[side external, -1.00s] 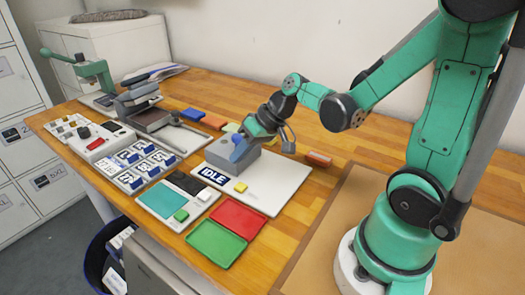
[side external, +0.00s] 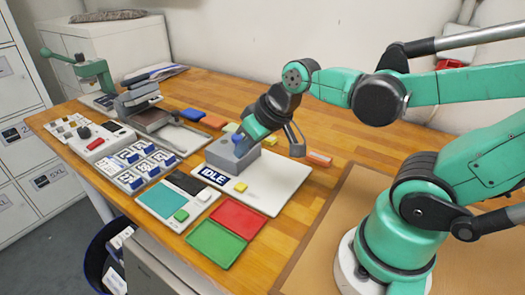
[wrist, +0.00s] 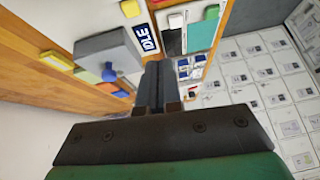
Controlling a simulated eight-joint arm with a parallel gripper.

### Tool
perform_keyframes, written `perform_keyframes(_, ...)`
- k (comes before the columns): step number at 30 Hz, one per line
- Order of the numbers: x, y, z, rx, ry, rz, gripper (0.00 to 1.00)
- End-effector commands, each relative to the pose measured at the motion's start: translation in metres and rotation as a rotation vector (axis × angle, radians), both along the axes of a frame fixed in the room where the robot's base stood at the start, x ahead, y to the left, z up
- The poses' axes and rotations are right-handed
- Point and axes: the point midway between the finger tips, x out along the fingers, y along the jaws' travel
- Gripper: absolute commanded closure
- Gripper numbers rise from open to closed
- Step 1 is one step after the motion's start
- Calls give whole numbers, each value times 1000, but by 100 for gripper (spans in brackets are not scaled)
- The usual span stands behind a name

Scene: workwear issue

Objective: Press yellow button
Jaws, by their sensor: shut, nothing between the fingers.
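The yellow button (side external: 241,187) sits on a white board (side external: 276,182) beside the blue "IDLE" sign (side external: 214,176). In the wrist view the yellow button (wrist: 130,8) is at the top edge, above the sign (wrist: 145,39). My gripper (side external: 244,143) is by the grey box with a blue knob, behind the sign and apart from the button. In the wrist view its fingers (wrist: 158,70) are together and empty, to the right of the grey box. The side view does not show the fingertips clearly.
The grey box (side external: 219,158) stands on the board's far end. A panel with white and green buttons (side external: 181,215) lies to the left. Red (side external: 238,216) and green trays lie in front. Several colored blocks lie behind the box.

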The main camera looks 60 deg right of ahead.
Motion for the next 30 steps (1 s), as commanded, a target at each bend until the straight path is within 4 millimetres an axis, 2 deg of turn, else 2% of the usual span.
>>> perform_keyframes(6,-9,5,10,-77,-52,19,100)
perform_keyframes(16,-9,4,10,-85,-54,21,100)
perform_keyframes(20,-7,3,13,-125,-27,81,100)
perform_keyframes(23,-2,1,18,-204,28,210,100)
perform_keyframes(26,4,-3,23,-304,111,410,100)
perform_keyframes(30,16,-10,30,-423,232,754,100)
